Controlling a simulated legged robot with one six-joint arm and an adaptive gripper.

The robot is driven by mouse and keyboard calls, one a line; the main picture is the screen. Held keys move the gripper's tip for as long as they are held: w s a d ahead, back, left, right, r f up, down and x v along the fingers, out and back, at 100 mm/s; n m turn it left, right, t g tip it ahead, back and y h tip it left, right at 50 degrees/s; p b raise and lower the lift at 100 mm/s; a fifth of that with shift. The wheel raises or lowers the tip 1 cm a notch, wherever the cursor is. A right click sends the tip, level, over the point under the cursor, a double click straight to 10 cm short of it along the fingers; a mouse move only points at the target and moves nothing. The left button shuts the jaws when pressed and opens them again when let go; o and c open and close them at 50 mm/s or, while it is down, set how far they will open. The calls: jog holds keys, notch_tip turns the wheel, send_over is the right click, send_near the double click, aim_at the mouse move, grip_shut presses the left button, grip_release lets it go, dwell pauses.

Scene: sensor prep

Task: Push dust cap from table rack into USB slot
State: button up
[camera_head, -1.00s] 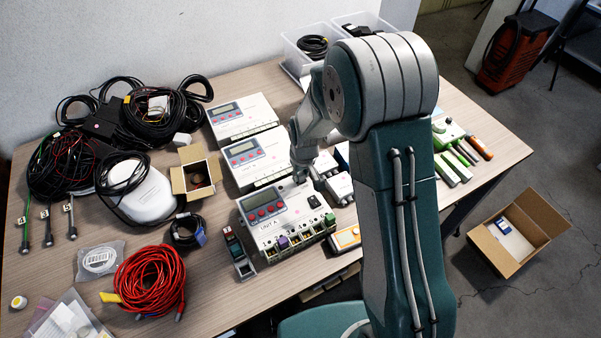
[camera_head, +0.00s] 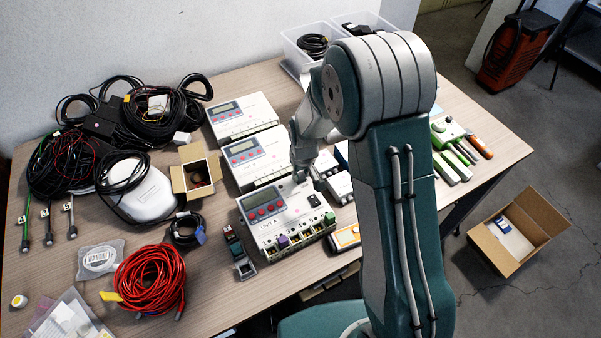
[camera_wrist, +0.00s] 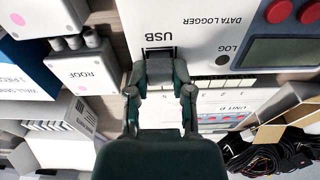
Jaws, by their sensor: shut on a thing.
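The white data logger, Unit A (camera_head: 283,216), stands near the table's front edge. Its face fills the top of the wrist view (camera_wrist: 205,25). The dark USB slot (camera_wrist: 158,51) shows there beside the printed USB label. My gripper (camera_wrist: 160,75) is shut on a small dark grey piece, apparently the dust cap (camera_wrist: 160,70), right at the slot. The fingers hide most of the cap, so I cannot tell whether it is inside the slot. In the head view my gripper (camera_head: 300,175) is at Unit A's back edge. The small table rack (camera_head: 239,252) stands left of Unit A and holds coloured pieces.
Unit B (camera_head: 255,160) and another white unit (camera_head: 240,117) stand behind Unit A. Small white sensor boxes (camera_head: 338,186) are close on the right. Red cable (camera_head: 150,280) and an open cardboard box (camera_head: 196,178) lie left. Bare tabletop shows around the rack.

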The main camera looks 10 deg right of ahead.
jog(key=shift+f, duration=0.15)
jog(key=o, duration=0.8)
jog(key=shift+o, duration=0.9)
jog(key=shift+r, duration=3.5)
jog(key=shift+r, duration=0.1)
